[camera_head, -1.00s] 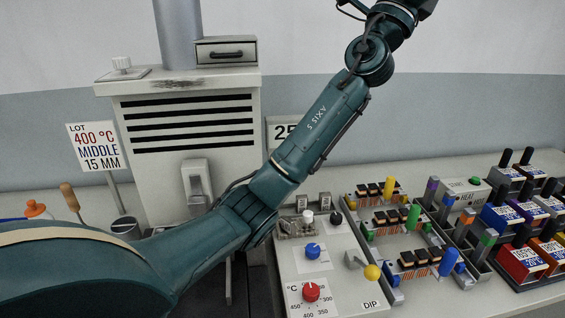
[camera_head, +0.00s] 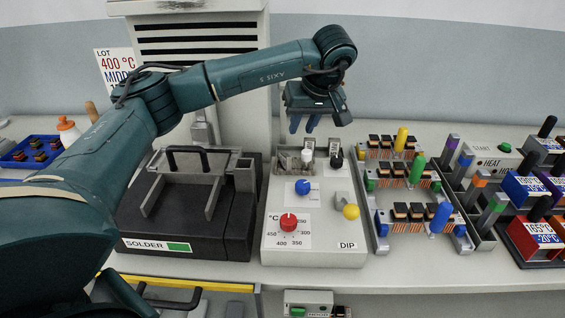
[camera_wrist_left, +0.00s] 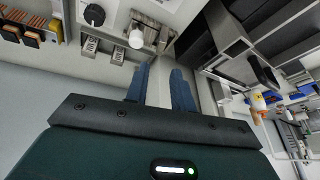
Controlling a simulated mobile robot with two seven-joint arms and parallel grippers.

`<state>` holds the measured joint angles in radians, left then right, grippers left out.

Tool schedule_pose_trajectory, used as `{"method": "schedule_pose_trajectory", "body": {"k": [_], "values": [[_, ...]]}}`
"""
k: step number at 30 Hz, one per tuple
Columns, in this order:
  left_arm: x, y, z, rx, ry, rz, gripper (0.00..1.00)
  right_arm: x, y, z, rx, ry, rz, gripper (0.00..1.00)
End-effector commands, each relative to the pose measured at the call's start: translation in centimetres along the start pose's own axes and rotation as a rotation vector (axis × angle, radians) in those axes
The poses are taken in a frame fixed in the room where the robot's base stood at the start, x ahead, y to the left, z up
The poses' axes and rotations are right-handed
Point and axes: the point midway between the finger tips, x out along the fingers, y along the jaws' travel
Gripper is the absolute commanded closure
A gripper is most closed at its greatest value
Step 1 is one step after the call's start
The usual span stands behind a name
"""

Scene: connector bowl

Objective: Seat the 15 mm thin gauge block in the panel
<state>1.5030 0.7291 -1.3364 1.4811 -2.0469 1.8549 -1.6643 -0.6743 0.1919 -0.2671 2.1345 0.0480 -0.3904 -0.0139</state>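My left gripper (camera_head: 304,125) points down above the back edge of the grey control panel (camera_head: 330,254). Its blue fingers are apart with nothing between them; the left wrist view also shows the empty gripper (camera_wrist_left: 161,82). Two small pale metal blocks, a left one (camera_head: 309,143) and a right one (camera_head: 334,146), stand at the panel's back. They may be the gauge blocks; their sizes cannot be read. Both also show in the wrist view (camera_wrist_left: 90,46) (camera_wrist_left: 118,52). A metal fixture (camera_head: 288,160) with a white knob (camera_head: 306,157) sits beside them. My right gripper is out of view.
The black solder pot (camera_head: 190,236) with a handled metal carrier (camera_head: 205,160) stands left of the panel. A red dial (camera_head: 288,222), blue knob (camera_head: 302,187) and yellow-ended lever (camera_head: 351,211) rise from the panel. Connector fixtures (camera_head: 410,227) stand at right. The lot sign (camera_head: 114,62) is partly covered.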

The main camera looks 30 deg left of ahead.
Motion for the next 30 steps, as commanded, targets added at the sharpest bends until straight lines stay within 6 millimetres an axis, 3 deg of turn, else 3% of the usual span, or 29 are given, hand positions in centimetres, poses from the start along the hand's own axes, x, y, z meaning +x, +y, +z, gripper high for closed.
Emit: {"method": "schedule_pose_trajectory", "body": {"k": [12,19,27,30], "values": [[6.9,-0.3,0.1,0.002,-0.002,-0.011,0.75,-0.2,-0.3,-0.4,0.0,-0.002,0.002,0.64],[8.5,-0.3,0.2,0.003,-0.001,-0.01,0.75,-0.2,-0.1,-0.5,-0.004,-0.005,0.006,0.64],[12.3,-0.5,0.6,0.001,-0.003,-0.01,0.75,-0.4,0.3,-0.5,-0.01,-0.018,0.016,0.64],[12.9,-0.4,0.6,0.002,-0.001,-0.007,0.75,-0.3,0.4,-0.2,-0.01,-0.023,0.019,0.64]]}}
